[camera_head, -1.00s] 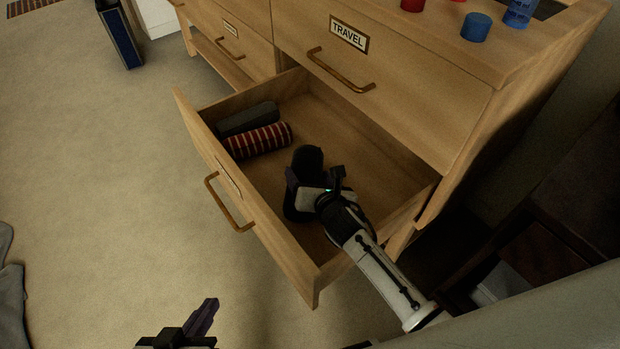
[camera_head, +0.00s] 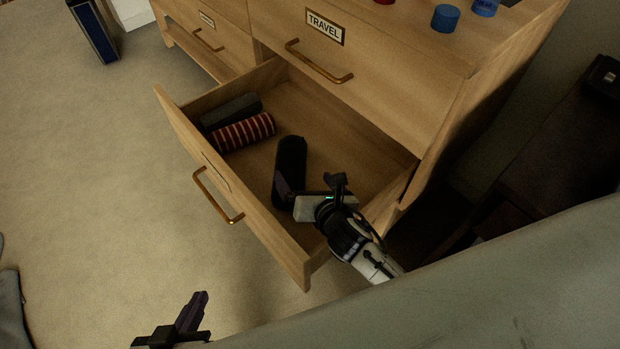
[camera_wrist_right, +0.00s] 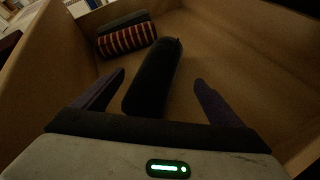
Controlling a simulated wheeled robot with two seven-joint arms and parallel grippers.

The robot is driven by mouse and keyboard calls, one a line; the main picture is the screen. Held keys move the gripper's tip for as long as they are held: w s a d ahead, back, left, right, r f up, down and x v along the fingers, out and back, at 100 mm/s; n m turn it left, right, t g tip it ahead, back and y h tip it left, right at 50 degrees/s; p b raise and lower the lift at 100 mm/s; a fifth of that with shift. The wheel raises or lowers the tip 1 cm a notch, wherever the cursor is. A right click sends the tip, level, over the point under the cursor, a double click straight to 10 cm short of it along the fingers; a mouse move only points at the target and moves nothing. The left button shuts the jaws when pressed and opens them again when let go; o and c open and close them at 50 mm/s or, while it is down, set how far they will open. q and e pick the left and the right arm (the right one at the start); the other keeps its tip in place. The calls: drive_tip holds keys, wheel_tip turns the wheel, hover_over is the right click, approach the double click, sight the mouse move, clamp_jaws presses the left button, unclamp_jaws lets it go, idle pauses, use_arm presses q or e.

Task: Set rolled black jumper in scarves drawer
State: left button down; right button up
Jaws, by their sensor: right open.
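The rolled black jumper (camera_head: 291,163) lies in the open drawer (camera_head: 262,236), on its floor near the middle. It also shows in the right wrist view (camera_wrist_right: 155,77), between and ahead of the two spread fingers. My right gripper (camera_head: 312,188) is open at the near end of the jumper, inside the drawer; it also shows in the right wrist view (camera_wrist_right: 160,90). My left gripper (camera_head: 190,318) is at the bottom edge of the head view, away from the drawer, and only partly shown. The label on the open drawer's front is unreadable from here.
A striped red roll (camera_head: 243,132) and a dark grey roll (camera_head: 230,111) lie at the drawer's far left end. The closed TRAVEL drawer (camera_head: 375,95) sits above. Blue cylinders (camera_head: 446,18) stand on the dresser top. Bare drawer floor lies right of the jumper.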

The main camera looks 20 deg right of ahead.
drive_tip(key=shift+p+v, duration=0.3)
drive_tip(key=shift+v, duration=1.5)
